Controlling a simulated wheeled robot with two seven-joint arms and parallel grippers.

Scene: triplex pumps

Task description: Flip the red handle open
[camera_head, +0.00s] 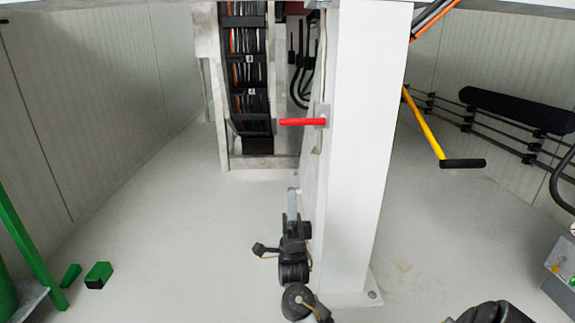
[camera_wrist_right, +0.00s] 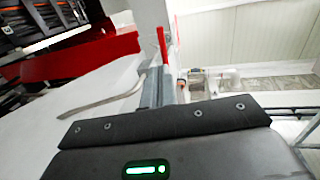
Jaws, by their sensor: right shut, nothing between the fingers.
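The red handle (camera_head: 302,122) sticks out level to the left from a small grey plate (camera_head: 321,114) on the white column. In the right wrist view the red handle (camera_wrist_right: 162,45) shows as a thin upright bar just beyond the fingertips. My right gripper (camera_head: 292,190) is shut and empty. In the head view it is below the handle, beside the column's left face, with a visible gap between them. Its grey fingers (camera_wrist_right: 165,86) also show in the right wrist view; whether they touch the handle is hard to tell there. My left gripper is not in view.
The white column (camera_head: 361,150) stands close to the right of my right gripper. A cable rack (camera_head: 247,75) is behind, and a yellow lever (camera_head: 424,122) with a black grip is to the right. Green parts (camera_head: 98,274) lie at the lower left.

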